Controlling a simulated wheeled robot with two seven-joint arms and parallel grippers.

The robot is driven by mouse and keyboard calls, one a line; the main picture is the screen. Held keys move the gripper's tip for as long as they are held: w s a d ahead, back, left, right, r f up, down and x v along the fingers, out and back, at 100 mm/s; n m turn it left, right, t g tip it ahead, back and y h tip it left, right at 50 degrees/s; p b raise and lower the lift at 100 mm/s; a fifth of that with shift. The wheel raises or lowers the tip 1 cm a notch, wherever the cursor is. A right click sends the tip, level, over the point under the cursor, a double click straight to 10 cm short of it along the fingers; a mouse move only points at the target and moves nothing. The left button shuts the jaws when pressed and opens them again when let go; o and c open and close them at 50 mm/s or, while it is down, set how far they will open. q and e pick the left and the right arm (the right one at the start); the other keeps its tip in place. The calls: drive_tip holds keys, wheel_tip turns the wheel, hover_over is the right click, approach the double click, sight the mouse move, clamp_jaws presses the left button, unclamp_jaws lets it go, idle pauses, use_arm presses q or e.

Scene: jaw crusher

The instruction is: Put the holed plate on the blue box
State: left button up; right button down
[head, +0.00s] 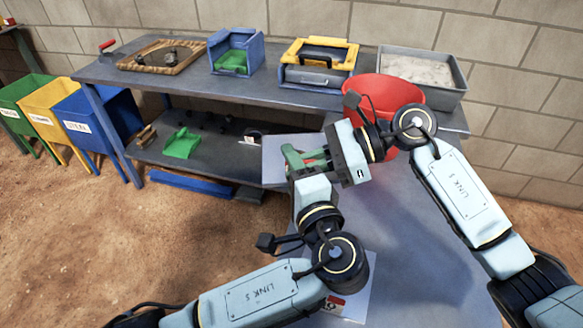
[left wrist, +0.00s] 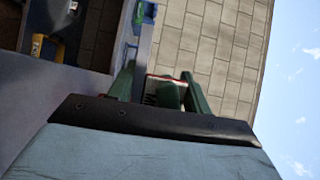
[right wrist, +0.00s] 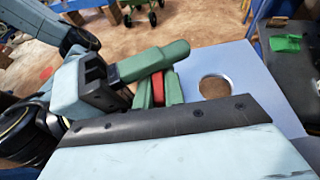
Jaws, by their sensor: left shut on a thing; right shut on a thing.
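A pale plate (head: 277,150) shows behind my grippers in the head view. In the right wrist view, the pale plate (right wrist: 240,62) has a round hole. My left gripper (head: 297,160) and my right gripper (head: 316,164) meet at its near side, their green fingers close together and crossing. A small red part (right wrist: 158,88) is between the right gripper's fingers; both grippers look shut on this red part, though the fingers hide most of it. Whether it is joined to the plate I cannot tell. A blue box (head: 258,50) with green material inside stands on the back bench.
A yellow-topped box (head: 292,75), a grey tray (head: 455,96) and a red bucket (head: 385,90) stand right of the blue box. A wooden-framed sieve (head: 135,64) lies to its left. Green, yellow and blue bins (head: 85,125) stand far left. A shelf (head: 220,165) runs below the bench.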

use_arm(q)
drive_tip(key=shift+r, duration=0.1)
drive_tip(key=c, duration=0.5)
drive_tip(key=shift+c, duration=0.3)
use_arm(e)
drive_tip(key=c, duration=1.4)
unclamp_jaws()
